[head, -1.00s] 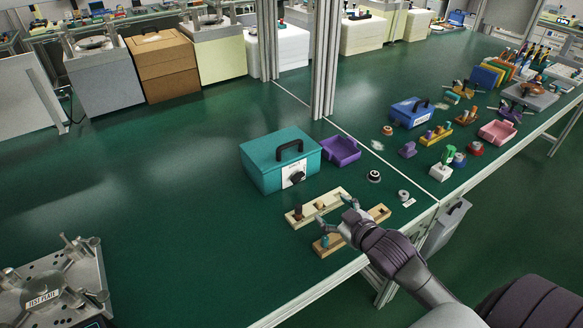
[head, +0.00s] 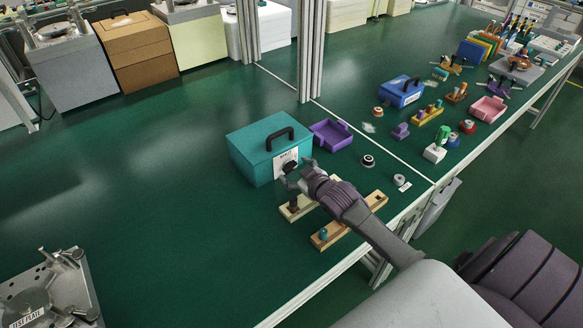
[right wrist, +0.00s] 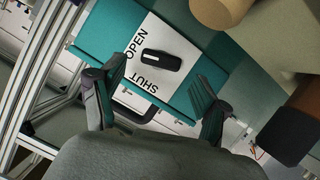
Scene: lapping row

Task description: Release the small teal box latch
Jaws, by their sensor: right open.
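The small teal box (head: 262,143) stands on the green bench with its black handle on top. Its latch, a black knob (right wrist: 162,61), sits on a white label (right wrist: 185,72) on the front face. The label reads OPEN and SHUT. The knob has a pale mark at its lettered end; I cannot tell which word it points at. My right gripper (head: 291,177) is open right in front of the label. In the right wrist view its fingers (right wrist: 161,78) are spread to either side of the knob, apart from it. My left gripper is not in view.
A cream peg strip (head: 289,213) and a tan peg strip (head: 374,200) lie under and beside my right arm. A purple tray (head: 331,134) stands right of the box. A metal post (head: 311,50) rises behind. The bench left of the box is clear.

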